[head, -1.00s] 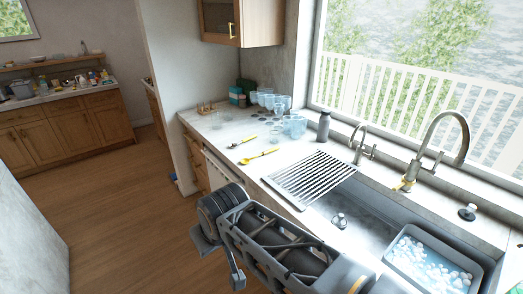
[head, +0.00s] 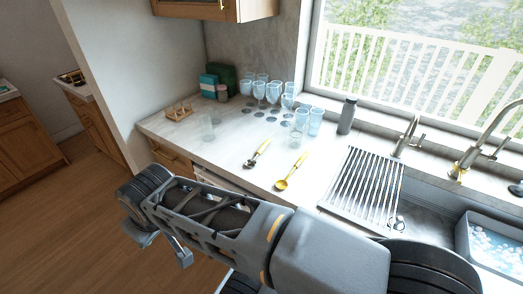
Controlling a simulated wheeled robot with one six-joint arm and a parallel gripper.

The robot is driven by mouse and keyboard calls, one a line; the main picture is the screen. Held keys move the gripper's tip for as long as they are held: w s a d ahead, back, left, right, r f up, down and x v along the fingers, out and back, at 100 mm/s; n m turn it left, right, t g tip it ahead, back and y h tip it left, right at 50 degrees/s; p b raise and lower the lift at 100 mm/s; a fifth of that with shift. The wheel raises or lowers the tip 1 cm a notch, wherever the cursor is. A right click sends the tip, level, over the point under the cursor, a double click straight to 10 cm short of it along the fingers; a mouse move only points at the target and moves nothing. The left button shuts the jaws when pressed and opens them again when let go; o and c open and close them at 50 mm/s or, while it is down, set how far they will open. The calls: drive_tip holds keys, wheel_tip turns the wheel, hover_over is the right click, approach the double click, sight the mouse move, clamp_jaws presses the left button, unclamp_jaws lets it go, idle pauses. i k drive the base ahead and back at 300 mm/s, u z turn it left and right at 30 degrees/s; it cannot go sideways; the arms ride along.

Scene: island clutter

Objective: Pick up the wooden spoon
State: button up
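A yellow spoon (head: 291,171) lies flat on the counter near its front edge, its round bowl toward the front and its handle pointing back right. A second utensil (head: 257,154), with a dark bowl and a paler handle, lies just left of it. I cannot tell by material which is the wooden spoon; neither looks clearly wooden. My arm crosses the foreground, in front of and below the counter. What seems to be my gripper (head: 163,246) hangs low at the arm's left end, well apart from both utensils. Its fingers are not clear.
Several glasses (head: 272,93) stand behind the utensils. A small wooden rack (head: 179,111) is at the counter's left end. A grey bottle (head: 347,115) stands by the window. A drying rack (head: 364,187) lies to the right, beside the sink. The counter around the utensils is clear.

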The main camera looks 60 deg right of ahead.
sight(280, 184)
drive_tip(key=i, duration=0.7)
drive_tip(key=z, duration=3)
drive_tip(key=i, duration=0.5)
drive_tip(key=z, duration=0.1)
